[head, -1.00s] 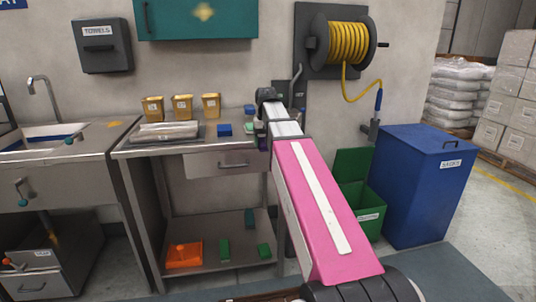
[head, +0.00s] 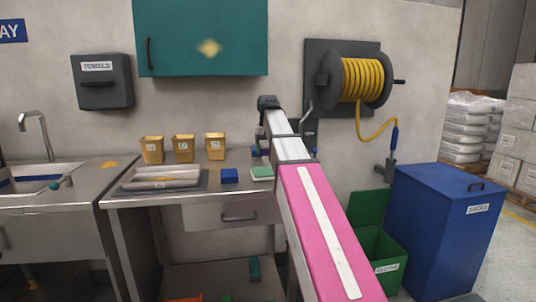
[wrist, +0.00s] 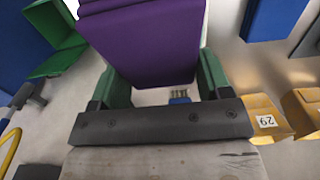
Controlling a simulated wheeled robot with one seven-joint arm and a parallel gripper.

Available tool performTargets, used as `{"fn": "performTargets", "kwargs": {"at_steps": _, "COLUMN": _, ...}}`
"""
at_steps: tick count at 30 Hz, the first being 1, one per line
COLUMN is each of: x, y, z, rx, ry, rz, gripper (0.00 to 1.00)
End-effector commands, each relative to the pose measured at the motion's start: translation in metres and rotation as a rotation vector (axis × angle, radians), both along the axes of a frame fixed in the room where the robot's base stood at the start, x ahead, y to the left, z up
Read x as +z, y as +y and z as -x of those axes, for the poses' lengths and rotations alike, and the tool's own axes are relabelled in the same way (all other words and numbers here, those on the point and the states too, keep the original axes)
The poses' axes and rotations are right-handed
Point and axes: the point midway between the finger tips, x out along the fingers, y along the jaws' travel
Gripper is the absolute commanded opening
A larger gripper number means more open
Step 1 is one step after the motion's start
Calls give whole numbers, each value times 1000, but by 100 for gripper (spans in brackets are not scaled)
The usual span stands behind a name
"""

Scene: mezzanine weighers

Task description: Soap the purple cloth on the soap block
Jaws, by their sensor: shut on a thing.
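The purple cloth (wrist: 150,40) fills the upper middle of the wrist view as a folded, thick piece. My gripper (wrist: 160,82) is shut on it, with a green finger at each side. In the head view my gripper is mostly hidden behind my arm, above the right end of the steel bench. A pale green block on a white base (head: 262,174), perhaps the soap block, lies on the bench near that end. I cannot tell whether the cloth touches it.
A blue block (head: 229,176) lies left of the green one. A metal tray (head: 160,188) and three yellow tubs (head: 184,149) stand further left on the bench (head: 190,198). A teal cabinet (head: 200,40) hangs above. A hose reel (head: 360,80) and blue bin (head: 440,230) are at right.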

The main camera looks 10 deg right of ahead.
Motion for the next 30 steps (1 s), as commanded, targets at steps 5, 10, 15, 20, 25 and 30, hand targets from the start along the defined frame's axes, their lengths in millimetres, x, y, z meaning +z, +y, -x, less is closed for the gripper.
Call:
{"fn": "performTargets", "kwargs": {"at_steps": 5, "x": -9, "y": 0, "z": 1, "rx": 0, "ry": 0, "rz": 0, "gripper": 37}}
{"fn": "performTargets", "kwargs": {"at_steps": 10, "x": -23, "y": 0, "z": 1, "rx": 0, "ry": 1, "rz": 0, "gripper": 37}}
{"fn": "performTargets", "kwargs": {"at_steps": 15, "x": -40, "y": 0, "z": 1, "rx": 0, "ry": 1, "rz": 0, "gripper": 37}}
{"fn": "performTargets", "kwargs": {"at_steps": 20, "x": -53, "y": 0, "z": 1, "rx": 0, "ry": 1, "rz": 0, "gripper": 37}}
{"fn": "performTargets", "kwargs": {"at_steps": 25, "x": -59, "y": 0, "z": 0, "rx": 0, "ry": 0, "rz": 0, "gripper": 37}}
{"fn": "performTargets", "kwargs": {"at_steps": 30, "x": -60, "y": 0, "z": 0, "rx": 0, "ry": 0, "rz": 0, "gripper": 37}}
